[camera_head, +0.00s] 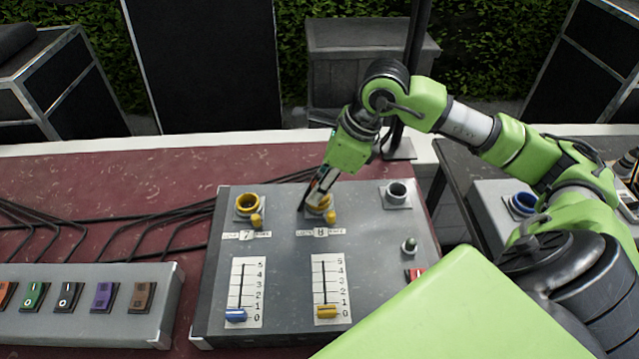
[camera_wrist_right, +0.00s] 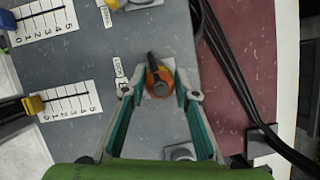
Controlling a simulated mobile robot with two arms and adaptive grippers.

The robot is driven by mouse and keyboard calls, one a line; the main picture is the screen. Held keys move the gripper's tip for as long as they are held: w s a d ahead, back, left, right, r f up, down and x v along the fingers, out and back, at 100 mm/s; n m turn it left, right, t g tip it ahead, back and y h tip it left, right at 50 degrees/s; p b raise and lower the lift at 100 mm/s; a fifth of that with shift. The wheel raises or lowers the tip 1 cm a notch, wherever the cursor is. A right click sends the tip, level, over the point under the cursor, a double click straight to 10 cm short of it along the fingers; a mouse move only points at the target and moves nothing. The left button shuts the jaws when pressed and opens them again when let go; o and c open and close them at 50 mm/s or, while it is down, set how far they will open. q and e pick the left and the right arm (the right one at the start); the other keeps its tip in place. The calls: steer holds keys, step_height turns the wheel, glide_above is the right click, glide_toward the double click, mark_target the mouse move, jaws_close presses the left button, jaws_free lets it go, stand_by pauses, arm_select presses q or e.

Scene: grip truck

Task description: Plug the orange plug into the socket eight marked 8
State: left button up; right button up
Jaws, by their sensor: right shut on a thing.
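The grey panel (camera_head: 290,265) has socket eight (camera_head: 320,208) with a yellow ring, above a label marked 8 and beside a small yellow lever (camera_head: 331,216). My right gripper (camera_head: 318,198) points down at this socket and partly covers it. In the right wrist view, the orange plug (camera_wrist_right: 160,84) with a short black stem lies between the fingers of the right gripper (camera_wrist_right: 160,95), over the socket's pale plate. The gripper is shut on the plug. How deep the plug sits is hidden. My left gripper is not in view.
Socket seven (camera_head: 248,204), with its own yellow lever, is to the left. A grey socket (camera_head: 397,191) is to the right. Two sliders (camera_head: 327,311) are below. Black cables (camera_head: 150,232) run behind the panel, and a switch box (camera_head: 80,303) stands at left.

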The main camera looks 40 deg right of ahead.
mark_target(317, 174)
steer(key=shift+f, duration=0.2)
steer(key=o, duration=1.2)
steer(key=shift+o, duration=0.2)
steer(key=o, duration=0.3)
steer(key=shift+r, duration=0.2)
steer(key=shift+r+p, duration=1.45)
steer(key=shift+r, duration=0.9)
